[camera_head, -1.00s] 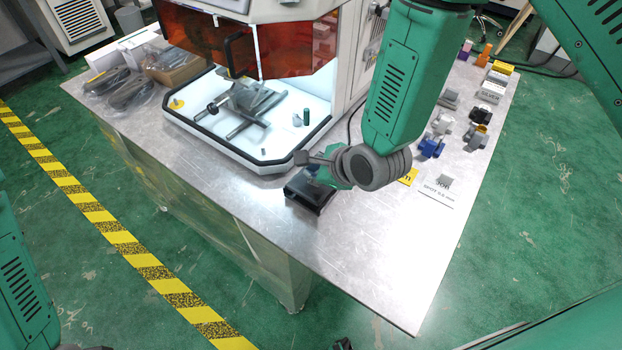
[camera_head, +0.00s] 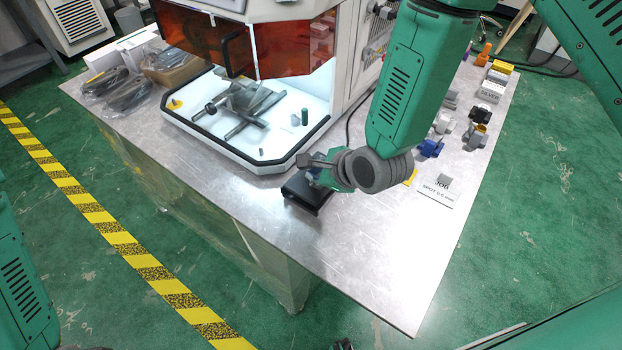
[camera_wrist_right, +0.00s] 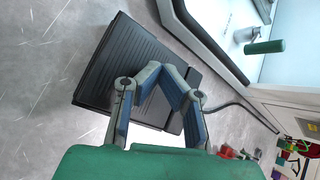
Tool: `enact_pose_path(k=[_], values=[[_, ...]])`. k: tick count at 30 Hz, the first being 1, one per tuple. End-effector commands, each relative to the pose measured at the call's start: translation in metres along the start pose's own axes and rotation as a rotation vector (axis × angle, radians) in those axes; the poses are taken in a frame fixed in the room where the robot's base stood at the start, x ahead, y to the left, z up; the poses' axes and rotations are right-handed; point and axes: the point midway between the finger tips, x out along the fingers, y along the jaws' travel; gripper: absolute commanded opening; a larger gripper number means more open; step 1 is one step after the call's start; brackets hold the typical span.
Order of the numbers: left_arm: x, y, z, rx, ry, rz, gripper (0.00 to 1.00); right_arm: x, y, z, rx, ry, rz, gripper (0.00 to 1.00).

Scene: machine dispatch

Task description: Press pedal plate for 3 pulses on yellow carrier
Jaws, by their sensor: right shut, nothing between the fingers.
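The black pedal plate (camera_head: 303,193) lies on the metal table in front of the machine, partly hidden by my right gripper (camera_head: 313,177). In the right wrist view, the ribbed pedal plate (camera_wrist_right: 118,62) lies below my right gripper (camera_wrist_right: 170,68), whose fingertips meet over its right part. The right gripper is shut and holds nothing. I cannot tell whether the tips touch the plate. A small yellow patch (camera_head: 411,177) shows beside my right wrist, mostly hidden; I cannot tell whether it is the yellow carrier. My left gripper is out of view.
The machine's lit tray (camera_head: 262,155) holds a fixture and a small green cylinder (camera_head: 305,117). A white job card (camera_head: 436,190) lies to the right. A blue part (camera_head: 430,148) and several other small parts stand behind it. The table's near right area is clear.

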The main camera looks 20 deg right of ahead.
Motion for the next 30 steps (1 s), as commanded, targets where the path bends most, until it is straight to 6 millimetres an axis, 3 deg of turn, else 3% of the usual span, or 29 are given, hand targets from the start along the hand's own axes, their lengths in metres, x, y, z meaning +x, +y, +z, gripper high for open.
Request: enact_pose_path(k=[30], values=[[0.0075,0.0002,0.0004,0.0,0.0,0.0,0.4,0.0094,0.008,-0.0063,-0.001,0.003,0.004,0.0]])
